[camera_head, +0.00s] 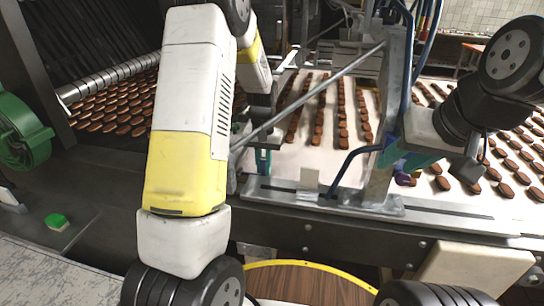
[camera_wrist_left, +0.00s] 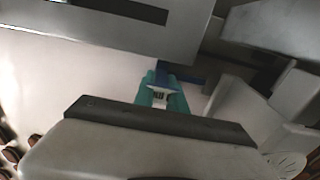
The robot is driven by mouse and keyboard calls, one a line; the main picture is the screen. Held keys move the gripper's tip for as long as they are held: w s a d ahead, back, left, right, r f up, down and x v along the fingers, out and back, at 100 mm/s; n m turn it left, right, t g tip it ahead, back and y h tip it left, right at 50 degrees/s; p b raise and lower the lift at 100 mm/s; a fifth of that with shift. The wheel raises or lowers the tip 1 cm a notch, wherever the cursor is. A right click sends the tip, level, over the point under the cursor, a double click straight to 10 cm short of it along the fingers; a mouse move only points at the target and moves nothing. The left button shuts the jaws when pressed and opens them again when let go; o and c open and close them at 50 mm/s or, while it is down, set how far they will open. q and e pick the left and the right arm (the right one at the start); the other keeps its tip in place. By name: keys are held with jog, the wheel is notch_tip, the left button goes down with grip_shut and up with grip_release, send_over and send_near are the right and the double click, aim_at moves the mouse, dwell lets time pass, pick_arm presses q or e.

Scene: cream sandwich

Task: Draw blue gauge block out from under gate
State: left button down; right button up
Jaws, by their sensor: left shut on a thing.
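The blue gauge block (camera_wrist_left: 167,72) shows in the left wrist view as a dark blue piece at the tips of my left gripper (camera_wrist_left: 159,86). The teal fingers are shut on it, close beside a grey metal bar (camera_wrist_left: 100,28) that seems to be part of the gate. In the head view my left gripper (camera_head: 263,160) is low beside the pale belt, partly behind my arm; the block cannot be made out there. My right gripper (camera_head: 397,158) shows teal parts by the upright metal post (camera_head: 385,125); its fingertips are not clear.
A pale conveyor belt (camera_head: 288,163) carries rows of brown biscuits behind the metal rail (camera_head: 440,209). A slanted rod (camera_head: 320,90) and blue hoses (camera_head: 345,165) run near both grippers. A green button (camera_head: 56,221) is at left, and a round wooden top (camera_head: 305,283) is in front.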

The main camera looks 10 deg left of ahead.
pick_arm(q)
jog(key=shift+s+d, duration=0.1)
jog(key=shift+d, duration=3.3)
notch_tip(320, 180, up, 7)
jog(key=d, duration=0.2)
jog(key=shift+s, duration=0.1)
jog(key=s+r, duration=0.3)
jog(key=s, duration=1.3)
jog(key=shift+a, duration=0.25)
jog(key=shift+w, duration=0.1)
